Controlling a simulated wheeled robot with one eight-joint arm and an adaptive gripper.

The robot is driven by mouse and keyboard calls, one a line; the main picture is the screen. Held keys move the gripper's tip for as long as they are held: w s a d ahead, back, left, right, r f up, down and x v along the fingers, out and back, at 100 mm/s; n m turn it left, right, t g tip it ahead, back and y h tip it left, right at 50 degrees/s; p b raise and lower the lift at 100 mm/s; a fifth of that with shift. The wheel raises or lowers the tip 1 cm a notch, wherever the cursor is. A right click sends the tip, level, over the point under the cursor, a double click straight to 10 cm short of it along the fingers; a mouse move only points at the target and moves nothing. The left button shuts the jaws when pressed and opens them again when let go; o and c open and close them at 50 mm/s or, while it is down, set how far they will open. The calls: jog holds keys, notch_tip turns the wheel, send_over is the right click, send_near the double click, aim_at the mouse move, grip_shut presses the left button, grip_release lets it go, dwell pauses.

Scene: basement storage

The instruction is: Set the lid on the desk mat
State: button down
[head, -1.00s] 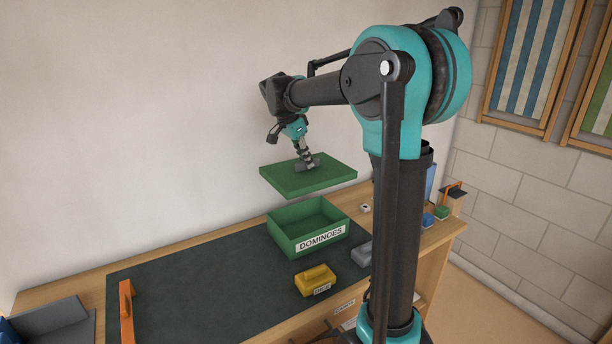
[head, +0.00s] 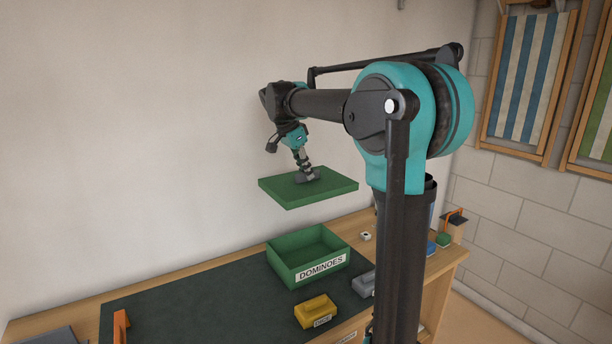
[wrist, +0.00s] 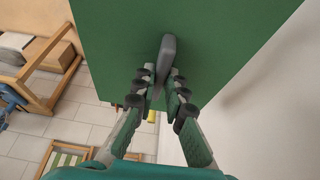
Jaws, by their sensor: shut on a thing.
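The green lid (head: 325,192) is a flat rectangular panel held level in the air above the open green box labelled DOMINOES (head: 300,277). My gripper (head: 307,177) is shut on the lid's grey handle. In the wrist view my gripper's fingers (wrist: 161,88) close on the handle (wrist: 167,55), and the lid (wrist: 215,35) fills the upper part. The dark desk mat (head: 200,310) lies on the wooden bench. The green box stands on its back right part.
A yellow box labelled DICE (head: 316,311) and a grey box (head: 363,284) sit on the mat's right side. An orange handle-like thing (head: 121,326) is at the left. The mat's middle is clear. The wall is close behind.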

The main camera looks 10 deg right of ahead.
jog(key=shift+r, duration=1.35)
